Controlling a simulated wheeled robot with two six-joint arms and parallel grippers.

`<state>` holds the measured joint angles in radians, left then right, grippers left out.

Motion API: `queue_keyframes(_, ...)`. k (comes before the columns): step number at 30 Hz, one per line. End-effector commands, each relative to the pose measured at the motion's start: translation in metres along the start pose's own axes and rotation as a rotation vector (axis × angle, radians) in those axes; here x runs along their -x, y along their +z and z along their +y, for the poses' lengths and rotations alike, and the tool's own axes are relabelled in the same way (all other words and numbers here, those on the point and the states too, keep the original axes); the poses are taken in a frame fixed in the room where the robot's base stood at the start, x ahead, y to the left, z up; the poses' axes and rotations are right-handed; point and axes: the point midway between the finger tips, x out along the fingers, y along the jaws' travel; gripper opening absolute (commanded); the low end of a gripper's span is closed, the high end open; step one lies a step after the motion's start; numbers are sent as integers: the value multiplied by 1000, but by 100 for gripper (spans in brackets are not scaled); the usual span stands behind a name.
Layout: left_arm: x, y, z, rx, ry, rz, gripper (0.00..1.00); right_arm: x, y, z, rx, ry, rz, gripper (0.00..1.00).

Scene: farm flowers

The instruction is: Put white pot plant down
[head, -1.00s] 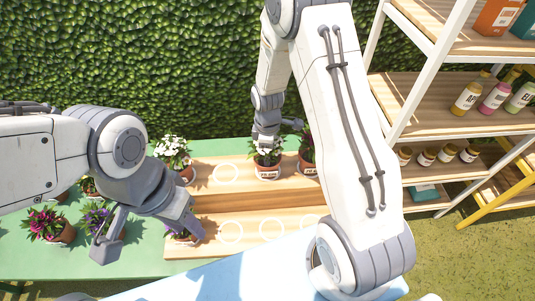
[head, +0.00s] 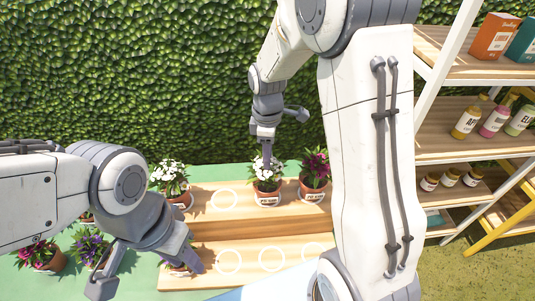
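The white-flowered pot plant (head: 268,187) stands upright in its terracotta pot on the upper step of the wooden stand (head: 230,225). My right gripper (head: 283,142) is above it, with its fingers spread apart. One finger points down in front of the white blooms, and the other sticks out to the right. The pot rests on the step and is not lifted. My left gripper (head: 148,277) is open at the lower left. One of its fingers is close to a purple-flowered pot plant (head: 178,268), which it partly hides; I cannot tell if they touch.
A magenta-flowered pot (head: 314,184) stands just right of the white plant. Another white-flowered pot (head: 171,180) is at the left. Empty white circles (head: 227,199) mark both steps. More flower pots (head: 41,256) stand on the green table. A shelf with bottles (head: 468,123) is at the right.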

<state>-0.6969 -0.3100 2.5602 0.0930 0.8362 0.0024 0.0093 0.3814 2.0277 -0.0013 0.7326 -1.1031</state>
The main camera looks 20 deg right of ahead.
Motion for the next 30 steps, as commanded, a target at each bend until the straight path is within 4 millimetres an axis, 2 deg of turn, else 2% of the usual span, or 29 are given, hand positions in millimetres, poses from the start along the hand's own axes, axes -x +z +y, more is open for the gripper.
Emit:
queue_keyframes(5,-3,0,0,0,0,0,39,17,-4,-5,-6,3,3,39)
queue_keyframes(8,-3,0,0,0,0,0,39,32,-21,-37,-44,4,13,39)
queue_keyframes(10,-3,0,0,0,0,0,39,45,-37,-77,-96,4,27,39)
queue_keyframes(13,-3,0,0,0,0,0,39,60,-48,-144,-194,-6,47,39)
queue_keyframes(15,-3,0,0,0,0,0,39,66,-46,-187,-264,-17,58,39)
queue_keyframes(18,-3,0,0,0,0,0,39,69,-35,-235,-353,-37,67,39)
queue_keyframes(19,-3,0,0,0,0,0,39,69,-31,-245,-374,-42,69,39)
queue_keyframes(21,-3,0,0,0,0,0,39,69,-24,-262,-415,-51,70,39)
queue_keyframes(24,-3,0,0,0,0,0,39,68,-17,-274,-450,-58,71,39)
queue_keyframes(30,-3,0,0,0,0,0,39,67,-16,-276,-462,-60,69,39)
